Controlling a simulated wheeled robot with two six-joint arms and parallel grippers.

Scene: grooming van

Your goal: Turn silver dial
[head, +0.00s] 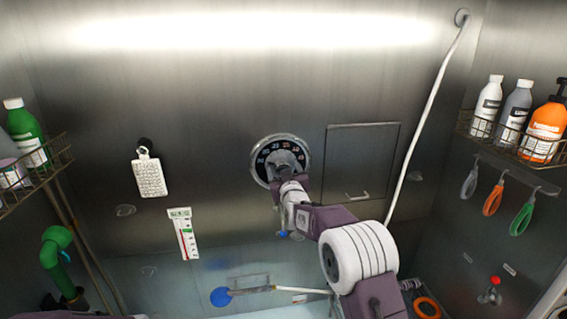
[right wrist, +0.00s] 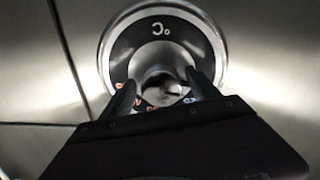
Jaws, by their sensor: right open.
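The silver dial (head: 258,162) is a round gauge-like control on the steel back wall, with a silver rim, a dark face and pale numbers. In the right wrist view its rim (right wrist: 111,44) and dark face surround a silver centre knob (right wrist: 163,84). My right gripper (right wrist: 158,88) is open, with one finger on each side of the knob. I cannot tell whether the fingers touch it. In the head view my right gripper (head: 290,172) covers the dial's lower right part. My left gripper is not in view.
A steel hatch (head: 362,150) is right of the dial. A white hose (head: 428,105) hangs farther right. Wire racks with bottles (head: 515,112) are on both side walls. A white brush-like pad (head: 149,176) and a thermometer strip (head: 184,235) hang left. A blue-ended stick (head: 222,296) lies below.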

